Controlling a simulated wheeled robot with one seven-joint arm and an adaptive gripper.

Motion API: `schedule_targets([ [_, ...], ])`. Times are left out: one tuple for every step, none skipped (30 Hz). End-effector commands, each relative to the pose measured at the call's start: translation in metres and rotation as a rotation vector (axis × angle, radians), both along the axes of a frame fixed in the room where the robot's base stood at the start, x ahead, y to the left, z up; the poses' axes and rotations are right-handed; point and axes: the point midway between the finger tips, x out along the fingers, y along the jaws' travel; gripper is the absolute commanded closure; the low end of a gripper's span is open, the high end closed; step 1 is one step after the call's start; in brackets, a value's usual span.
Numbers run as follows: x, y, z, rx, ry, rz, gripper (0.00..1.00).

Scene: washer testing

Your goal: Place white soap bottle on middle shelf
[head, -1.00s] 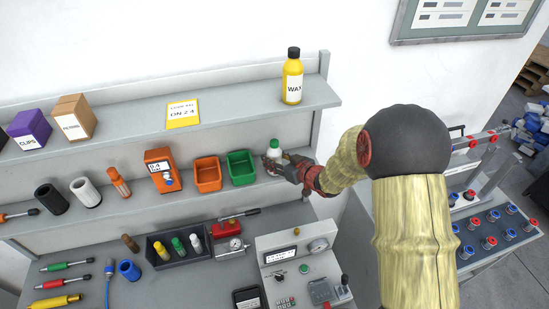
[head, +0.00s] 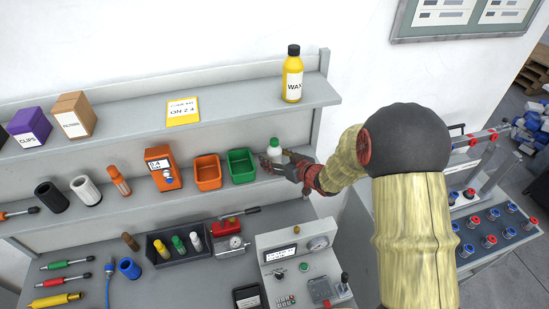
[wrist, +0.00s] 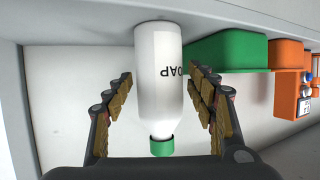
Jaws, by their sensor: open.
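The white soap bottle (head: 274,147) with a green cap stands on the middle shelf (head: 130,207), just right of the green bin. In the wrist view the bottle (wrist: 158,80) has its base against the shelf surface and its label partly shows "SOAP". My gripper (head: 275,162) is around the bottle at the shelf's right end. In the wrist view my gripper's fingers (wrist: 158,88) are open on both sides of the bottle, with a gap visible on each side.
The green bin (head: 241,167) stands close to the left of my gripper, with an orange bin (head: 207,173) beyond it. A yellow wax bottle (head: 292,75) stands on the upper shelf above. The gauge panel (head: 297,262) is below on the bench.

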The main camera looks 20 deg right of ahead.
Motion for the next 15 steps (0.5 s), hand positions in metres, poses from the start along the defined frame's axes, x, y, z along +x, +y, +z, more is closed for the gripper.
schedule_targets([
  [0.000, 0.000, 0.003, 0.000, 0.000, 0.000, 0.44],
  [0.000, 0.000, 0.004, 0.000, 0.000, 0.000, 0.44],
  [-0.003, -0.002, 0.006, -0.001, -0.001, -0.001, 0.44],
  [-0.006, -0.004, 0.007, -0.001, -0.002, -0.001, 0.44],
  [-0.010, -0.006, 0.008, 0.000, -0.002, -0.003, 0.44],
  [-0.015, -0.008, 0.010, -0.001, -0.002, -0.004, 0.44],
  [-0.020, -0.010, 0.013, -0.001, -0.003, -0.002, 0.44],
  [-0.026, -0.012, 0.014, -0.002, -0.002, -0.002, 0.44],
  [-0.033, -0.016, 0.018, -0.002, -0.003, -0.004, 0.44],
  [-0.039, -0.018, 0.020, -0.001, -0.002, -0.004, 0.44],
  [-0.044, -0.020, 0.023, -0.001, -0.002, -0.004, 0.44],
  [-0.051, -0.023, 0.026, -0.001, -0.002, -0.004, 0.44],
  [-0.057, -0.025, 0.029, -0.002, -0.003, -0.003, 0.44],
  [-0.062, -0.027, 0.032, -0.001, -0.004, -0.003, 0.44],
  [-0.068, -0.030, 0.034, -0.002, -0.003, -0.003, 0.44],
])
